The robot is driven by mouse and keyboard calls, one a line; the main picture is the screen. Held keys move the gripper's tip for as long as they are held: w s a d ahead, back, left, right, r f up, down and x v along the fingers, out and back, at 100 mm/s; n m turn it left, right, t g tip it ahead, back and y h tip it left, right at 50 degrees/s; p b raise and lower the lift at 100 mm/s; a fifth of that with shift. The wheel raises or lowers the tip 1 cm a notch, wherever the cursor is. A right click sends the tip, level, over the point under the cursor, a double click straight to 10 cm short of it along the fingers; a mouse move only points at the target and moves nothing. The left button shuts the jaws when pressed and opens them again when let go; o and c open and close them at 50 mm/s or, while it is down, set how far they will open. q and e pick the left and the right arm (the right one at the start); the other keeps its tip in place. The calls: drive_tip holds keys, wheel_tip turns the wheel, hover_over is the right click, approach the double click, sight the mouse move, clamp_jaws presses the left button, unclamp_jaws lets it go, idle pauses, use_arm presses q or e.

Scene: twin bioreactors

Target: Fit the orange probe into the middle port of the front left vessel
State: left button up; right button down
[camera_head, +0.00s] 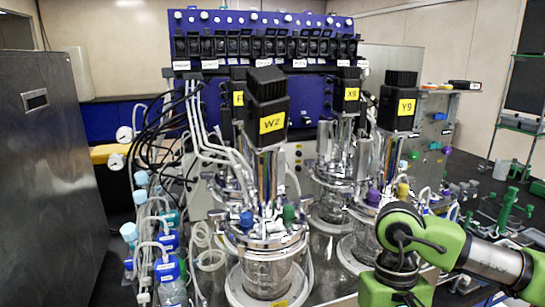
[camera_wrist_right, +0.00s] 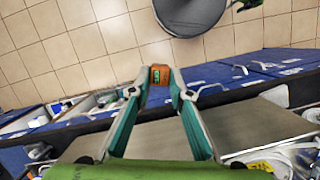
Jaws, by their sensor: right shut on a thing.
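The front left vessel (camera_head: 268,270) stands at the centre of the head view, under a black motor with a yellow W2 label (camera_head: 272,123). Its metal lid (camera_head: 262,238) carries a blue cap (camera_head: 246,220) and a green cap (camera_head: 289,213); I cannot make out the middle port. In the right wrist view my right gripper (camera_wrist_right: 160,88) is shut on the orange probe (camera_wrist_right: 159,75). Only its small orange top with a green label shows between the fingertips. My green right arm is at the lower right of the head view; its gripper is not visible there. My left gripper is not in view.
Another vessel with motor Y9 (camera_head: 405,107) stands right of the front left one, with more vessels behind. Tubing and blue-capped bottles (camera_head: 168,268) crowd the left side. Green clamps (camera_head: 508,205) lie on the right bench.

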drive_tip(key=shift+s+f, duration=1.15)
drive_tip(key=shift+f, duration=0.1)
